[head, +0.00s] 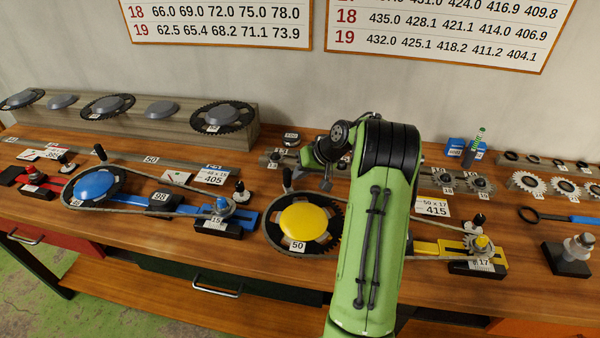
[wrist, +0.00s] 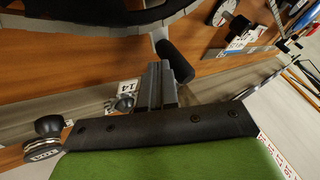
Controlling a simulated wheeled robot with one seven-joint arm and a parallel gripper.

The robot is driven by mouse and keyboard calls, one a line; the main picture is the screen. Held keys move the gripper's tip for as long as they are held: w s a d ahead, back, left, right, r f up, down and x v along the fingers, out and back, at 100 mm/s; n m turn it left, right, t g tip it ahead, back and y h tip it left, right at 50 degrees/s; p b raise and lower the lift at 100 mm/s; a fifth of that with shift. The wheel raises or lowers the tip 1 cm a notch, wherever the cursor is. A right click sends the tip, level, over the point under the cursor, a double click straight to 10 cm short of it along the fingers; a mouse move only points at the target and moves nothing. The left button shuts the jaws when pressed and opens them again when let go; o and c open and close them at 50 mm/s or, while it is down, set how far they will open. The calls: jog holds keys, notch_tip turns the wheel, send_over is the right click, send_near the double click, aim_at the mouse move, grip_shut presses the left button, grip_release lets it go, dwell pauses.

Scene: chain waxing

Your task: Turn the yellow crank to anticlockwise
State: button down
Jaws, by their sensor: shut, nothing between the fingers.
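The yellow crank (head: 305,222) is a yellow disc on a black toothed ring labelled 50, in the middle of the bench. Its upright black handle (head: 287,178) stands at the ring's far left edge. A chain runs from the ring to a small sprocket labelled 17 (head: 482,250). My gripper (head: 327,184) is to the right of the handle, above the far side of the ring. In the wrist view my gripper (wrist: 166,85) has its fingers together and empty. A black handle (wrist: 176,62) is close beyond the fingertips there; I cannot tell if they touch.
A blue crank (head: 95,184) with its own chain and handle is to the left. Loose sprockets (head: 525,181) and a blue tool (head: 580,219) lie at the right. A raised rack of chainrings (head: 160,125) stands at the back left. My arm hides part of the chain.

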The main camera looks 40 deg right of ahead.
jog(key=p+v, duration=0.3)
jog(key=v, duration=1.2)
jog(key=shift+r, duration=0.25)
jog(key=shift+s, duration=0.1)
jog(key=s+a+r+n+g+h, duration=0.15)
jog(key=a+r, duration=0.25)
jog(key=a, duration=0.8)
jog(key=s+a+r+n, duration=0.2)
jog(key=a+r, duration=0.1)
jog(key=a, duration=1)
jog(key=s+a+f, duration=0.1)
jog(key=s+a, duration=0.2)
jog(key=s, duration=0.4)
jog(key=s+a+f+n+h, duration=0.1)
jog(key=s+a, duration=0.2)
jog(key=s, duration=0.5)
jog(key=shift+a+f, duration=0.25)
jog(key=shift+f, duration=0.1)
